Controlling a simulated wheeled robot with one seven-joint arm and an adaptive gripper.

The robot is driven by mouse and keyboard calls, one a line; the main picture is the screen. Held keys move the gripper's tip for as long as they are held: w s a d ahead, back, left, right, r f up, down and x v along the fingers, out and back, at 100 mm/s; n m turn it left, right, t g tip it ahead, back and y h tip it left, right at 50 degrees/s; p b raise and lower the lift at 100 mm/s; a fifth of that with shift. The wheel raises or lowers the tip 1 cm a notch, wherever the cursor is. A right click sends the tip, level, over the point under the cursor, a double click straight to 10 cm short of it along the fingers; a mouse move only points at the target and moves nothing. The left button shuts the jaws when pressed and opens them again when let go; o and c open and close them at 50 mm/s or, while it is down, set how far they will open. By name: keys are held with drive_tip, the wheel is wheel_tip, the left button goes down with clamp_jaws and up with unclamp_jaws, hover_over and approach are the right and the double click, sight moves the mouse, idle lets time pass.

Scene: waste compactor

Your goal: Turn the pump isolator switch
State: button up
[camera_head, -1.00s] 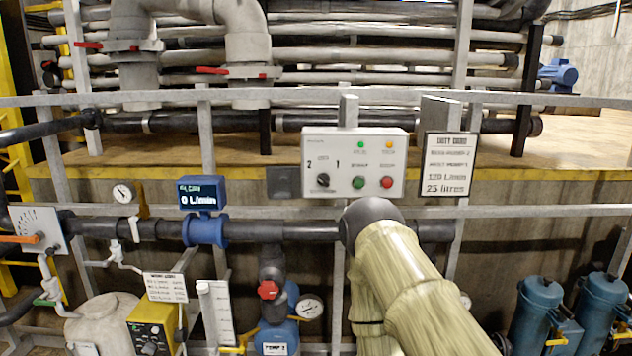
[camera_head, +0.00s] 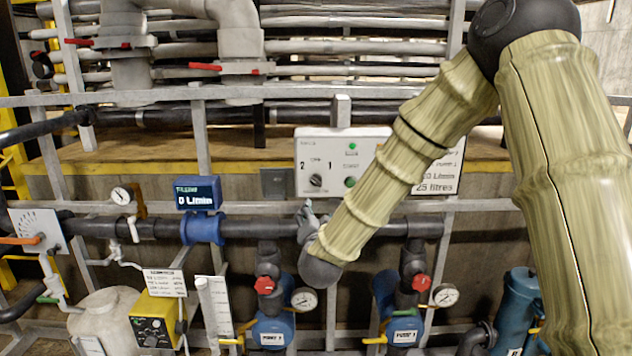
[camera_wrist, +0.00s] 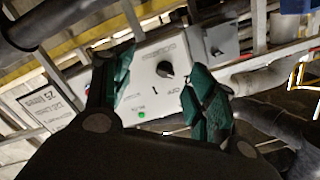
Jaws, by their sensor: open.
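A black rotary knob (camera_head: 316,181), marked 1, 2 and what looks like OFF, sits on the white control panel (camera_head: 309,148). I cannot read a label naming it the pump isolator. In the wrist view the knob (camera_wrist: 165,69) shows between the two teal fingers of my gripper (camera_wrist: 160,66), a little beyond their tips and apart from them. My gripper is open and empty. In the head view my gripper (camera_head: 306,212) is small, just below the panel's lower edge and under the knob. My arm hides the panel's right part.
A grey box (camera_head: 277,182) is mounted left of the panel. A grey rail (camera_head: 480,206) runs below it. A blue flow meter (camera_head: 202,228) reads 0 L/min. Two pumps with red-handled valves (camera_head: 264,285) stand below. A duty card (camera_head: 437,188) is partly hidden by my arm.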

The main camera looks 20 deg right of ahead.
approach(316, 183)
drive_tip(key=s, duration=0.2)
drive_tip(key=shift+m+t+h, duration=0.4)
drive_tip(key=p+x, duration=0.1)
drive_tip(key=x, duration=0.2)
drive_tip(key=p+x, duration=0.2)
drive_tip(key=x, duration=0.2)
drive_tip(key=f+p+x, duration=0.1)
drive_tip(key=p+x, duration=0.1)
drive_tip(key=x, duration=0.1)
drive_tip(key=shift+w+a, duration=0.25)
drive_tip(key=shift+w, duration=0.2)
drive_tip(key=c, duration=1)
